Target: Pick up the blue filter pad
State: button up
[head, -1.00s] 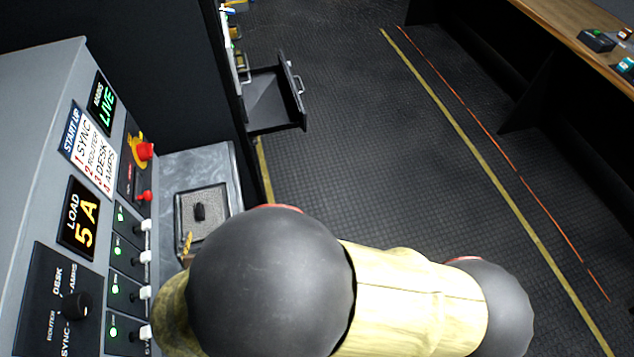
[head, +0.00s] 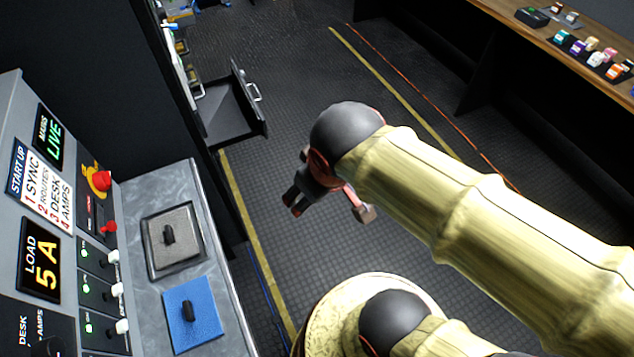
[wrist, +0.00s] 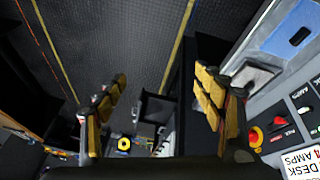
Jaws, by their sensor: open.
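The blue filter pad (head: 188,316) lies flat on the grey ledge beside the control panel in the head view, with a dark knob-like handle on its top. In the wrist view the pad (wrist: 291,33) shows at the upper right, partly cut off by the frame edge. My gripper (head: 295,203) hangs over the floor to the right of the ledge, well apart from the pad. In the wrist view my gripper (wrist: 155,100) has its fingers spread wide with nothing between them.
A grey pad in a dark frame (head: 154,255) sits on the ledge behind the blue pad. The control panel (head: 60,180) with switches and a red button rises at the left. An open drawer (head: 225,112) juts out beyond. A counter (head: 548,33) with small items stands far right.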

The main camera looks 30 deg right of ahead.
aim_at(193, 316)
jog(key=u, duration=1.65)
jog(key=z, duration=1.25)
jog(key=k+j+z, duration=0.2)
jog(key=k, duration=0.15)
jog(key=k+j+z, duration=0.2)
jog(key=k, duration=0.15)
jog(key=l, duration=0.1)
